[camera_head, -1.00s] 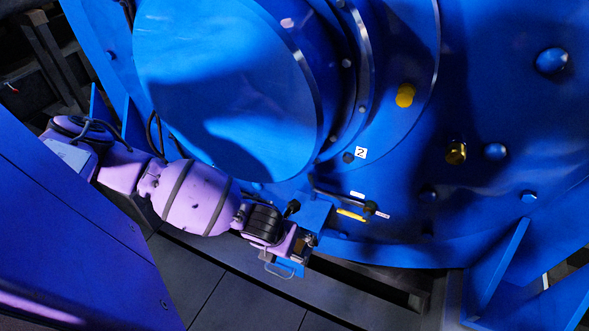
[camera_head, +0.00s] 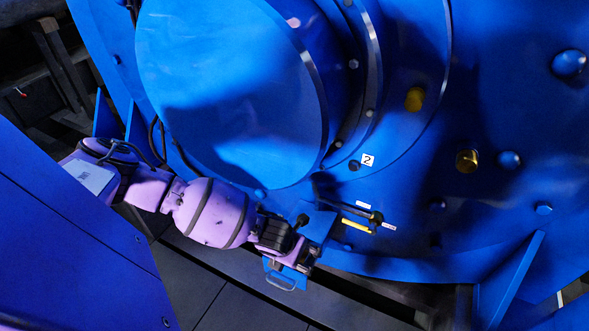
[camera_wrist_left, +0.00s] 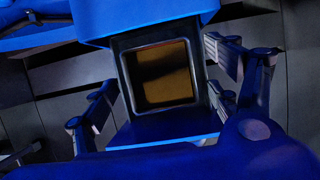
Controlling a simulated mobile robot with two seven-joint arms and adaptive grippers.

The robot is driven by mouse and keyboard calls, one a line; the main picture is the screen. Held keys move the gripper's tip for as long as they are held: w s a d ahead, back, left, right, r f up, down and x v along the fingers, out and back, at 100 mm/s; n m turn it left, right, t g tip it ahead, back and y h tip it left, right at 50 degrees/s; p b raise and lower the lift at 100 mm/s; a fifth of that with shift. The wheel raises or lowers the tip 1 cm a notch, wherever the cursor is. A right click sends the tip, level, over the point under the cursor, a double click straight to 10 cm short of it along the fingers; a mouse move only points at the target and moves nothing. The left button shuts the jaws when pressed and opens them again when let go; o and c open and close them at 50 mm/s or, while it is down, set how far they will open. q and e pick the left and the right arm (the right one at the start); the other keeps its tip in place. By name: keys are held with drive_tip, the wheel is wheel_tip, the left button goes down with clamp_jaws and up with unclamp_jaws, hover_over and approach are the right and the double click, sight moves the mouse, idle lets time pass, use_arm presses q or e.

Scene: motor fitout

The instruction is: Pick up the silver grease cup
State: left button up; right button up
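I cannot make out a silver grease cup for certain in either view. My left gripper (camera_head: 300,258) is at the lower middle of the head view, below the large blue motor housing (camera_head: 225,95) and beside a small blue block (camera_head: 318,226). In the left wrist view its fingers (camera_wrist_left: 160,95) are spread wide, one on each side of a dark square frame (camera_wrist_left: 119,78) with a brownish inside. Nothing is visibly gripped. My right gripper is not in view.
A brass-coloured fitting (camera_head: 467,160) and a yellow plug (camera_head: 414,99) are on the blue motor face. A white label marked 2 (camera_head: 367,160) and a dark lever-like fitting (camera_head: 376,217) are nearer the gripper. A blue panel (camera_head: 70,225) fills the lower left.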

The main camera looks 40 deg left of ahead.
use_arm(q)
drive_tip(key=shift+s, duration=0.1)
drive_tip(key=c, duration=0.8)
drive_tip(key=shift+s+a+f, duration=0.1)
drive_tip(key=shift+c, duration=1.3)
